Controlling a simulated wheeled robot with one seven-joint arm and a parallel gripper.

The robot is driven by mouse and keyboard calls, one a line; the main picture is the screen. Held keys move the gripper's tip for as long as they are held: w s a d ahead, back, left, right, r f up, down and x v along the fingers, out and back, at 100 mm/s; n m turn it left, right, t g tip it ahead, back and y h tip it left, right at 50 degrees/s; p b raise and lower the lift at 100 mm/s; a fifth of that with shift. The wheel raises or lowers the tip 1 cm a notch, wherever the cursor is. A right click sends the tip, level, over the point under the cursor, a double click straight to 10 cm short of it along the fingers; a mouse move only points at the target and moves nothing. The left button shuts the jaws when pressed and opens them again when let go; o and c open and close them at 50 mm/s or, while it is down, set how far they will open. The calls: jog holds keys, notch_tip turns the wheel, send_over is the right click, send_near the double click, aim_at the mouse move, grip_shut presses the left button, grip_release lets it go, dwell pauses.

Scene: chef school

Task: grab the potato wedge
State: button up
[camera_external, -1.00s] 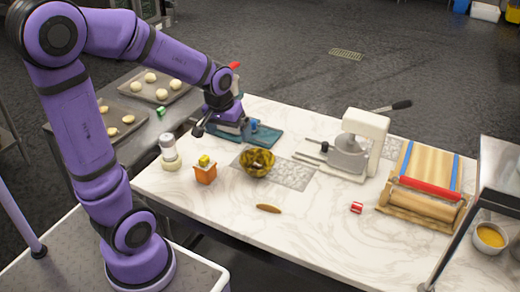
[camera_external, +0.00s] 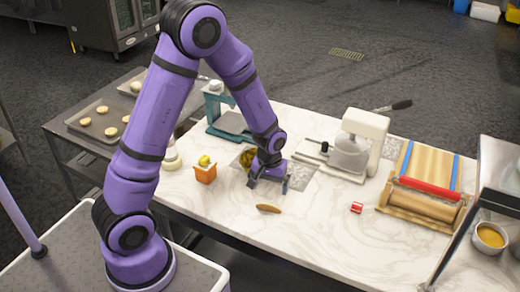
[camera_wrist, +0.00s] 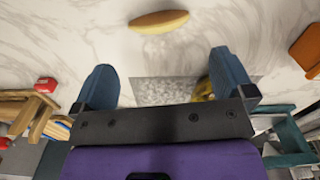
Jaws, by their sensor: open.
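The potato wedge (camera_external: 268,208) is a small brown, elongated piece lying flat on the white marble counter near its front edge. In the wrist view the potato wedge (camera_wrist: 159,21) shows at the top, tan and pale yellow, beyond the fingertips. My gripper (camera_external: 268,188) is low over the counter, just behind the wedge and apart from it.
A yellow patterned bowl (camera_external: 246,158) is partly hidden behind my gripper. A red and white small item (camera_external: 356,208) lies to the right, before the rolling pin (camera_external: 424,205). The counter around the wedge is clear.

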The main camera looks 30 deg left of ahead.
jog(key=shift+s+d+f, duration=0.1)
jog(key=shift+f, duration=4.2)
jog(key=c, duration=0.6)
jog(key=shift+c, duration=0.2)
